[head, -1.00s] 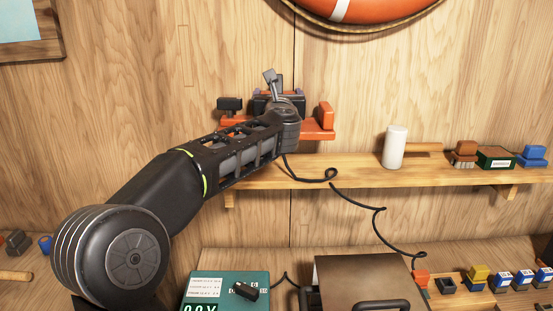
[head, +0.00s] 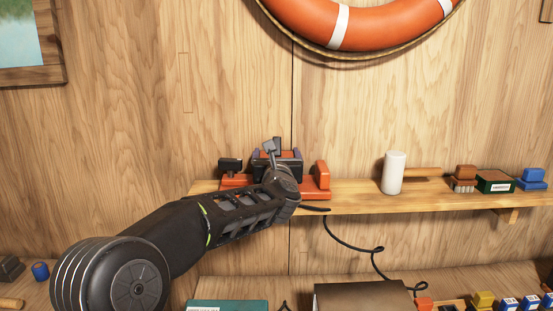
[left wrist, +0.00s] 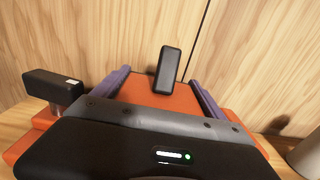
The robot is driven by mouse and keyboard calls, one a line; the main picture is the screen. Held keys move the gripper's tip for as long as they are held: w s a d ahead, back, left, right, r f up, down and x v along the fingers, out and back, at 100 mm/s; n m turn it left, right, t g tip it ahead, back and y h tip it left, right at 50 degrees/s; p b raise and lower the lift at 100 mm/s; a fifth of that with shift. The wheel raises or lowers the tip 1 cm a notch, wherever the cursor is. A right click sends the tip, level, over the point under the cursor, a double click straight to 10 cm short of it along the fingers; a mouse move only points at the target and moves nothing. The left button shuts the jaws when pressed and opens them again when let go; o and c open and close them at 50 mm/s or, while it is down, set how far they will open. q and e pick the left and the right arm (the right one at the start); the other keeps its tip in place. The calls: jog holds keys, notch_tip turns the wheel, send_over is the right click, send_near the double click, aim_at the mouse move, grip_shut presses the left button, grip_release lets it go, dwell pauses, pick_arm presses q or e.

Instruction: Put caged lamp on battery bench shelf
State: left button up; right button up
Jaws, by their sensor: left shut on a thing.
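My left gripper (head: 277,157) is shut on an orange-and-black thing (head: 322,178), its fingers on either side of an orange block. It has a long orange base, a raised orange end at the right and a black part at the left. A black cord (head: 345,240) runs down from beside it. I cannot make out a cage, so I cannot tell for sure that it is the caged lamp. Its base appears at the top of the wooden shelf (head: 350,196); contact is unclear. In the left wrist view the orange block (left wrist: 160,95) lies between the fingers. My right gripper is out of view.
A white-headed mallet (head: 393,172), a brush (head: 464,180), a dark green box (head: 494,182) and a blue item (head: 532,178) stand on the shelf to the right. An orange life ring (head: 370,22) hangs above. A brown case (head: 361,297) lies below.

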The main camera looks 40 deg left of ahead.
pick_arm(q)
jog(key=shift+f, duration=0.35)
jog(key=o, duration=2)
jog(key=shift+s+d, duration=0.1)
jog(key=shift+s, duration=0.05)
jog(key=b+v, duration=0.3)
jog(key=v, duration=0.8)
jog(key=shift+s+d, duration=0.25)
jog(key=shift+s, duration=0.05)
